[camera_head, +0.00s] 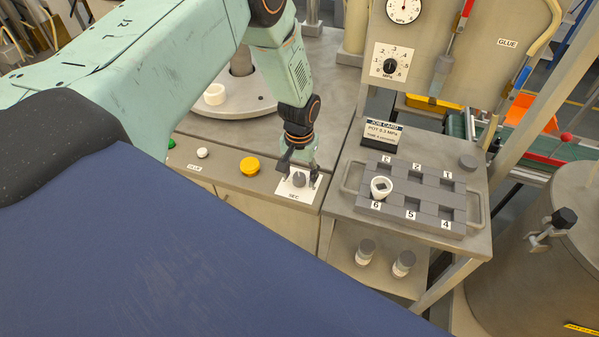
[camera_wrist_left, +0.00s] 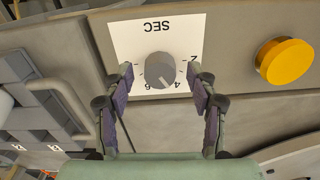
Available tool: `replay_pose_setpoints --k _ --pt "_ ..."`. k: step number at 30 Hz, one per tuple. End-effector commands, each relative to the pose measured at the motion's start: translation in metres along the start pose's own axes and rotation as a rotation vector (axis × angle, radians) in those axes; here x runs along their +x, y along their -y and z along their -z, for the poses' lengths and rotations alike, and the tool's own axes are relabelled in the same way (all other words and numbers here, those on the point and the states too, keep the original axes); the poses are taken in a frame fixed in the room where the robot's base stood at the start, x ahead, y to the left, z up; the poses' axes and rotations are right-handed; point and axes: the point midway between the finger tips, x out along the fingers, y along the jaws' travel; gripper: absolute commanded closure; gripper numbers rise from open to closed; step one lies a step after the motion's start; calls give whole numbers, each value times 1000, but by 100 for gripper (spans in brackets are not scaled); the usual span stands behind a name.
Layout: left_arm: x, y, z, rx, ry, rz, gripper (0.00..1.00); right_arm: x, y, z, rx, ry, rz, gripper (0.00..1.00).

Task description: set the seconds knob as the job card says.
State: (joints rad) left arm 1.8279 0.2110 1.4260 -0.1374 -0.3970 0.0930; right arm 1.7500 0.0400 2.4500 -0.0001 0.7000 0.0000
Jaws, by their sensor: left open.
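The seconds knob (camera_head: 299,179) is a grey dial on a white plate marked SEC (camera_head: 295,194), on the front panel of the machine. In the left wrist view the knob (camera_wrist_left: 159,70) shows upside-down numbers around it, and its pale pointer line lies on the side near the 4 and 5. My left gripper (camera_wrist_left: 160,80) is open, with one finger on each side of the knob and gaps showing between. In the head view my left gripper (camera_head: 299,172) is at the knob. The job card (camera_head: 383,132) stands on the right-hand table; its small time line is too small to read surely. My right gripper is not in view.
A yellow button (camera_head: 250,166) and a white button (camera_head: 202,153) sit left of the knob. A grey numbered tray (camera_head: 408,205) with a white part (camera_head: 381,187) stands to the right. A MPa dial (camera_head: 390,66) is on the back panel.

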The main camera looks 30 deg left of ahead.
Motion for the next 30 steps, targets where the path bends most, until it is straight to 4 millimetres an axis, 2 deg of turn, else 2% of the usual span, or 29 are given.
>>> replay_pose_setpoints --k 8,11,21,25,30 --pt "-6 0 0 0 2 0 42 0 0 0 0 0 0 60" --pt "-20 0 0 0 0 -1 42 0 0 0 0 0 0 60" --pt "-88 0 0 1 -2 -1 42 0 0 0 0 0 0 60" --pt "-106 0 0 -1 -1 -1 42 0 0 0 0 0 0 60" --pt "-118 0 0 0 1 0 42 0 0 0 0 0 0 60"
